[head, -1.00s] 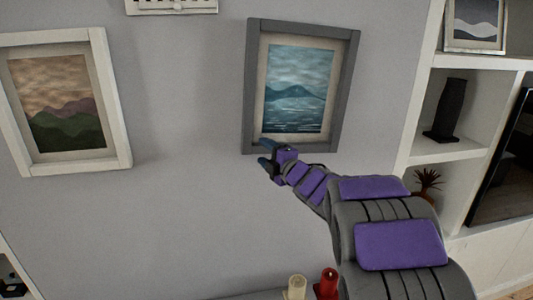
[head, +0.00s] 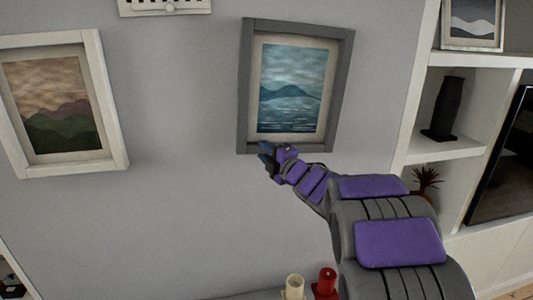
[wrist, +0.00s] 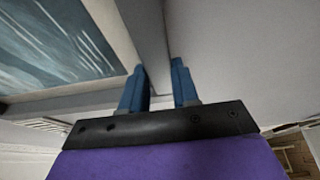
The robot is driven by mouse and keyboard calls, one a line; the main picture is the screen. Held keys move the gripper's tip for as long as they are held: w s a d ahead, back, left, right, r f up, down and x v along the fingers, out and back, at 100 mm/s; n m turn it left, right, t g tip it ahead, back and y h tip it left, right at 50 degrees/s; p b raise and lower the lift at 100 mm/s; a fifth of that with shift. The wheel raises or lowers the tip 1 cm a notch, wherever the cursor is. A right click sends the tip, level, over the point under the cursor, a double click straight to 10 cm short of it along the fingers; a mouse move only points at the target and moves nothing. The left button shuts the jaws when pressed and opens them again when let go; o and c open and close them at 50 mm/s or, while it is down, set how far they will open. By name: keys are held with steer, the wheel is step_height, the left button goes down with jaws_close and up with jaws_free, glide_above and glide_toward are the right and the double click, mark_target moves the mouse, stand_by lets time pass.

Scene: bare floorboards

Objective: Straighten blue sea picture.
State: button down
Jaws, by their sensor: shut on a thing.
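The blue sea picture (head: 292,90) hangs on the wall in a grey frame (head: 246,85), right of centre in the head view. It looks slightly tilted there. My gripper (head: 267,155) is at the frame's lower edge, towards its left corner. In the wrist view my gripper's blue fingers (wrist: 158,88) stand on either side of a frame bar (wrist: 147,40) and are shut on it. Part of the sea print (wrist: 55,40) shows at the upper left there. The fingertips are partly hidden in the head view.
A white-framed mountain picture (head: 62,105) hangs to the left. White shelves (head: 440,155) with a dark vase (head: 442,110) stand at the right. A cream candle (head: 294,284) and a red candle (head: 327,280) are below. Bare wall lies between the two pictures.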

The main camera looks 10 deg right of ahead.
steer(key=shift+f, duration=0.2)
steer(key=shift+d+f+n+g, duration=0.3)
steer(key=shift+d+f+n, duration=0.1)
steer(key=shift+d+n, duration=0.15)
steer(key=c, duration=1.2)
jaws_free()
steer(key=o, duration=0.4)
steer(key=shift+a+r, duration=0.1)
steer(key=shift+a, duration=0.15)
steer(key=shift+c, duration=0.2)
